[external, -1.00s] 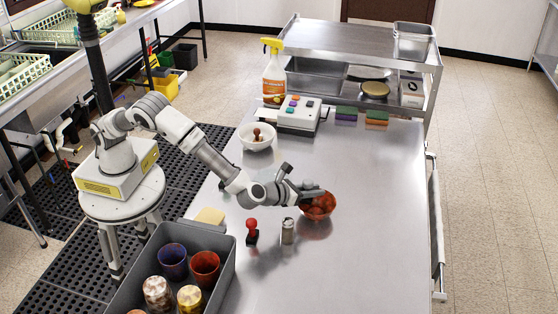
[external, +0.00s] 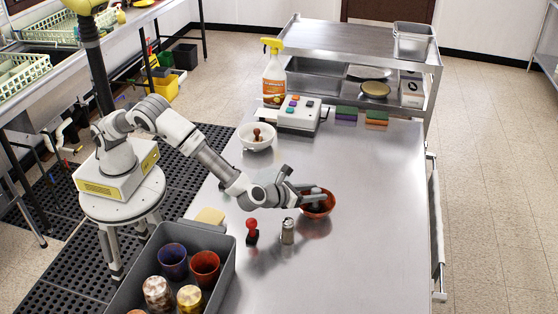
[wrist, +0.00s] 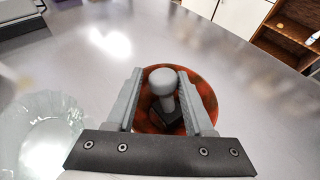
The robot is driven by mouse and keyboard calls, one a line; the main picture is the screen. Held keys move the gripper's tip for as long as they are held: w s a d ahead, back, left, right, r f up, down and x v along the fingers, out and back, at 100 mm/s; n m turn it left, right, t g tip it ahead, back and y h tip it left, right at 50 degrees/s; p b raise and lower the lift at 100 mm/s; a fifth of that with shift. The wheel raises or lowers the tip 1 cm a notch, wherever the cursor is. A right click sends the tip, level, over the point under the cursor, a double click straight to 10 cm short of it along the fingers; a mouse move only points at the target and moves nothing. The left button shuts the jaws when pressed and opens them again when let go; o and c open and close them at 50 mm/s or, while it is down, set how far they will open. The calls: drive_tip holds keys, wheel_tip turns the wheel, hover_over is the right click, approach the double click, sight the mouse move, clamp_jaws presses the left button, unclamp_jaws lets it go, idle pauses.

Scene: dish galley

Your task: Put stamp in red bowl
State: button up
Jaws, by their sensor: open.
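The red bowl (external: 318,214) stands on the steel table, and it also shows in the wrist view (wrist: 207,98). A stamp with a pale grey knob handle (wrist: 163,82) and a dark square base is inside the bowl, slightly tilted. It shows as a grey shape in the external view (external: 317,203). My gripper (external: 314,194) is at the bowl, its fingers (wrist: 160,74) open on either side of the stamp handle. A red-handled stamp (external: 252,229) stands upright on the table, left of the bowl. A brown-handled stamp (external: 257,134) is in a white bowl (external: 258,145).
A metal-topped shaker (external: 288,232) stands close in front of the red bowl. A grey bin (external: 226,262) with several cups is at the near left. A button box (external: 299,115), a spray bottle (external: 273,75) and sponges (external: 346,113) line the far edge. The table's right side is clear.

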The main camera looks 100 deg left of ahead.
drive_tip(key=v, duration=1.2)
drive_tip(key=shift+r+p, duration=0.4)
drive_tip(key=shift+p, duration=0.05)
drive_tip(key=shift+s+a, duration=0.1)
